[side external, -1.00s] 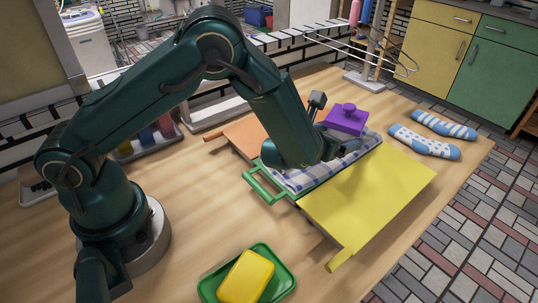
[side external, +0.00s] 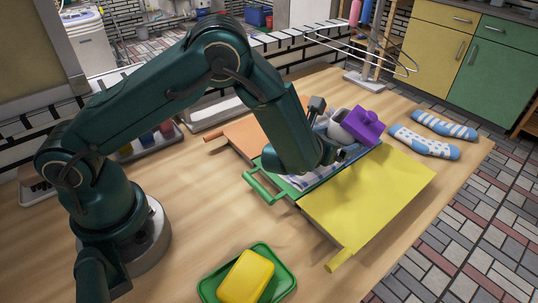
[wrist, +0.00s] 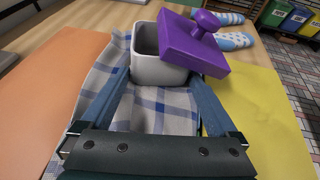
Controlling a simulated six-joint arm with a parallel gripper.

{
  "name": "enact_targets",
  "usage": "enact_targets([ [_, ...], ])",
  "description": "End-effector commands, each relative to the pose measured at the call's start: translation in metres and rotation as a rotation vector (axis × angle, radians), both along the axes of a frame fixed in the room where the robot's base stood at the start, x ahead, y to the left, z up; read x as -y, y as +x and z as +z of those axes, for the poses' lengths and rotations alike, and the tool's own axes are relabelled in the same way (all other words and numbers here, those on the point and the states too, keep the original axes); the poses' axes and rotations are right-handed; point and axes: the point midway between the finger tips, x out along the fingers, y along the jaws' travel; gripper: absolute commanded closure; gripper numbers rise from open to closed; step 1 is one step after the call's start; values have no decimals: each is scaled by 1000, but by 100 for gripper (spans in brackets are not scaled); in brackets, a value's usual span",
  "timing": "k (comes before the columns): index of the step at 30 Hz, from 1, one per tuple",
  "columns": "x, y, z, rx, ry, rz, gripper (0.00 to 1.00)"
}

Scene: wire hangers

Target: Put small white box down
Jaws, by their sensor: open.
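The small white box (wrist: 160,62) stands on the blue-and-white checked cloth (wrist: 150,115), just beyond my fingertips in the wrist view. It also shows in the side view (side external: 338,131), partly hidden by my gripper. Its top is partly uncovered. A purple lid (wrist: 194,42) with a round knob hangs tilted over its right side; it also shows in the side view (side external: 364,125). My gripper (wrist: 160,78) is open, with its two fingers wide apart over the cloth near the box's lower sides. I cannot tell whether a fingertip touches the box.
The cloth lies in a green-handled container (side external: 264,187) between an orange board (side external: 243,136) and a yellow board (side external: 368,203). Blue socks (side external: 424,142) lie to the right. A yellow block (side external: 247,277) sits on a green tray (side external: 289,285) in front. A wire stand (side external: 377,79) is behind.

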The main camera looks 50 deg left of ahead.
Motion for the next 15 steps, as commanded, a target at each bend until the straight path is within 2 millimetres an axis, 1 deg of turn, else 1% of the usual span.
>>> enact_targets([
  [1,-2,-4,-5,-22,-4,6,0],
  [5,-2,-3,8,-17,-5,5,0],
  [11,6,-33,21,-15,-1,-2,0],
  [15,11,-58,33,-11,-2,-3,0],
])
